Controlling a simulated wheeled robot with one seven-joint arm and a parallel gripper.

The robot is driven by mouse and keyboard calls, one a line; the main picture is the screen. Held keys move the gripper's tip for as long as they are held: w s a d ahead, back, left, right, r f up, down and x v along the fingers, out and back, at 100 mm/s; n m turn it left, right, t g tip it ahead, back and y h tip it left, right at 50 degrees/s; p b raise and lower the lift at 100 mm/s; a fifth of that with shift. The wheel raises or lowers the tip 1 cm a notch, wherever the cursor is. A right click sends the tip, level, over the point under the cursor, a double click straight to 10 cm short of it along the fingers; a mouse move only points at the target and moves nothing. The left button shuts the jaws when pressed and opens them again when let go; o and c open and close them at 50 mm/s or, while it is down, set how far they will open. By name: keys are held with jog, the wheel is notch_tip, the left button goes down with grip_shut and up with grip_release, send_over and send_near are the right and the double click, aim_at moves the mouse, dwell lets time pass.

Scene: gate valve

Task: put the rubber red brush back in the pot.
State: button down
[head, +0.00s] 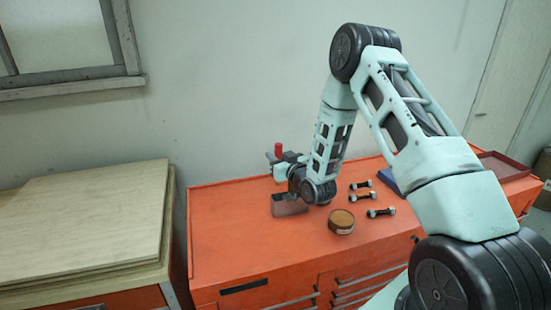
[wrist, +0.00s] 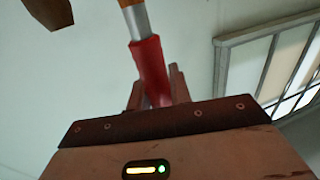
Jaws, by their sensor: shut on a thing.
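The brush (wrist: 150,68) has a red handle and a silver collar, with an orange-brown part cut off by the top edge of the wrist view. My gripper (wrist: 158,92) is shut on the red handle. In the head view, a small red piece of the brush (head: 278,150) stands up at my gripper (head: 279,160), above the far left part of the red cabinet. A round brown-topped tin (head: 341,221) stands to the right, and a grey box-like container (head: 290,204) is below my wrist. I cannot tell for certain which is the pot.
Several bolts, one of them here (head: 381,212), lie right of the tin on the red cabinet (head: 235,250). A blue object (head: 390,181) and a red tray (head: 505,166) are farther right. Wooden boards (head: 85,225) lie at left. The cabinet's front left top is clear.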

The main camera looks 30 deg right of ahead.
notch_tip(320, 180, down, 10)
jog(key=b, duration=1)
jog(key=shift+f, duration=0.2)
jog(key=c, duration=1.2)
grip_release()
jog(key=shift+s+b, duration=0.35)
jog(key=p, duration=0.2)
send_near(277, 184)
jog(key=s, duration=0.3)
jog(key=shift+s+d+f+p, duration=0.25)
jog(key=shift+s+p, duration=0.2)
jog(key=shift+s, duration=0.15)
jog(key=shift+s+d+f+p, duration=0.1)
jog(key=shift+s+f+p, duration=0.25)
jog(key=shift+s, duration=0.25)
